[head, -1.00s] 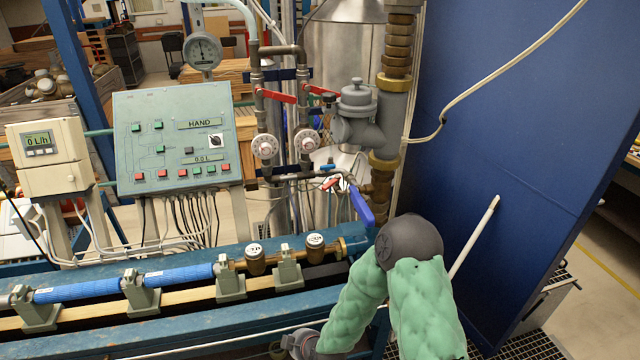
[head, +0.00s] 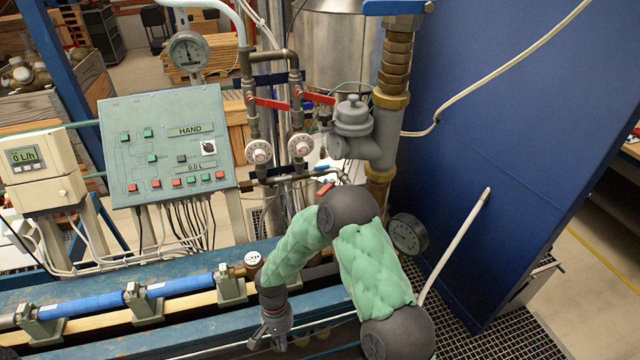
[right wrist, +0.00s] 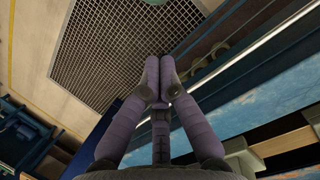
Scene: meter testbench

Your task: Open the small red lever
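A small red lever (head: 325,188) shows in the head view on the pipework below the two dials, just above my right arm's dark elbow joint. My arm hides part of the pipes around it. Two longer red levers (head: 270,103) (head: 318,97) sit higher on the vertical pipes. My right gripper (head: 274,338) is low in front of the blue bench rail, well below and left of the small lever. In the right wrist view its purple fingers (right wrist: 160,65) meet at the tips with nothing seen between them. My left gripper is not in view.
A control panel (head: 168,145) with a gauge above it stands at the left. A grey valve body (head: 362,130) is on the thick pipe, beside a blue wall panel (head: 510,130). A blue bench rail (head: 200,335) runs across the front. A floor grating (right wrist: 125,45) shows in the right wrist view.

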